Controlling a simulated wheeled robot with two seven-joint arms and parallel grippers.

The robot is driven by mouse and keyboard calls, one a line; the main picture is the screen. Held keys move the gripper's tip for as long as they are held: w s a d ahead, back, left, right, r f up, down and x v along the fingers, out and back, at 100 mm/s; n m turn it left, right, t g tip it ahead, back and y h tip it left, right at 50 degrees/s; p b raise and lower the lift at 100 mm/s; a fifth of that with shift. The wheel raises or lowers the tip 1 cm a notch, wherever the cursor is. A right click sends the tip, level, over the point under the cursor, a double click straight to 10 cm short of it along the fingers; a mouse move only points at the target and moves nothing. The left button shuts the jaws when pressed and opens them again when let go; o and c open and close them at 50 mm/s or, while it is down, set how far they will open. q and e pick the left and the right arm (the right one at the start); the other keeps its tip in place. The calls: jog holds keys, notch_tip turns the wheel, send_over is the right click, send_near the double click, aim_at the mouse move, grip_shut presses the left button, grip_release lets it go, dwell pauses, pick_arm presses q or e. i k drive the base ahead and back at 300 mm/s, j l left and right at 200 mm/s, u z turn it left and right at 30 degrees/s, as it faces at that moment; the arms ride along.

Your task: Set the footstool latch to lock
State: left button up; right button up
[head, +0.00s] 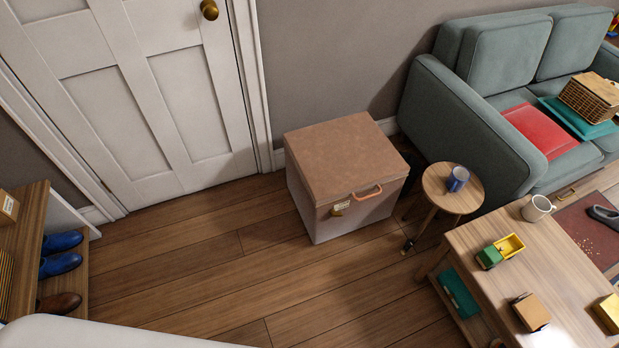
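The footstool (330,150) is a box with a brownish-pink lid and paler sides, standing on the wooden floor against the grey wall. Its lid looks closed. A small brass-coloured latch (337,211) sits on the front face below the lid's edge, with a pale label just above it. A pink handle (367,193) is on the front of the lid, right of the latch. The latch is too small to tell its setting. Neither of my grippers shows in this view.
A round side table (436,199) with a blue mug (458,179) stands close to the footstool's right. A coffee table (560,240) and a green sofa (440,110) are further right. A shoe shelf (35,210) is at left. Floor before the footstool (230,260) is clear.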

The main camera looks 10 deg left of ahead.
aim_at(334, 214)
jog(key=k, duration=1)
